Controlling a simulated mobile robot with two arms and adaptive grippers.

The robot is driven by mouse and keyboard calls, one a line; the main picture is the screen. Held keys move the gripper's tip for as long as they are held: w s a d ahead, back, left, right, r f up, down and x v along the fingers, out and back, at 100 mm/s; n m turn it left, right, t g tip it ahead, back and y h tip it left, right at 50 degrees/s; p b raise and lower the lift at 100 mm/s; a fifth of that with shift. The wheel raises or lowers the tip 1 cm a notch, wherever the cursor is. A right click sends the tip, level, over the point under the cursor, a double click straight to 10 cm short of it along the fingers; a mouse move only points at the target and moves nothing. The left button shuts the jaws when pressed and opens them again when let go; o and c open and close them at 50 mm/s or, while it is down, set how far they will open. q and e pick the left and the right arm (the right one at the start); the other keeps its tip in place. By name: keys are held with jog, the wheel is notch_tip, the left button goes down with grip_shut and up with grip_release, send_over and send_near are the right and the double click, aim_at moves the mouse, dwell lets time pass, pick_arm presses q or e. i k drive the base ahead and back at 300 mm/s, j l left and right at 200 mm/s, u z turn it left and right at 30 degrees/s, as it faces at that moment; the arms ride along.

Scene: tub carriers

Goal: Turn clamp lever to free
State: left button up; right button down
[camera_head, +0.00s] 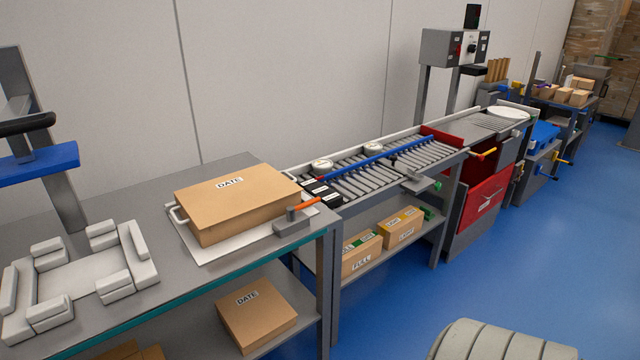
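An orange-handled lever (306,205) sits on a small grey clamp block (292,225) at the front right corner of the near bench. The handle points right and slightly up, toward the roller conveyor. A cardboard box (222,212) marked DATE lies just left of the block, on a pale plate (208,253) with a white side handle. I cannot tell whether the clamp touches the box or the plate. Another orange-yellow handle (484,153) sticks out by the red unit further along. Neither of my grippers is in view.
A white padded fixture (125,283) stands on the left of the bench (180,297). The roller conveyor (385,170) starts right of the lever. Another DATE box (257,312) is on the shelf below. The blue floor in front is mostly clear; a ribbed grey rounded shape (500,342) shows at the bottom.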

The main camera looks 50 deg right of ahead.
aim_at(291, 211)
jog(key=z, duration=1.45)
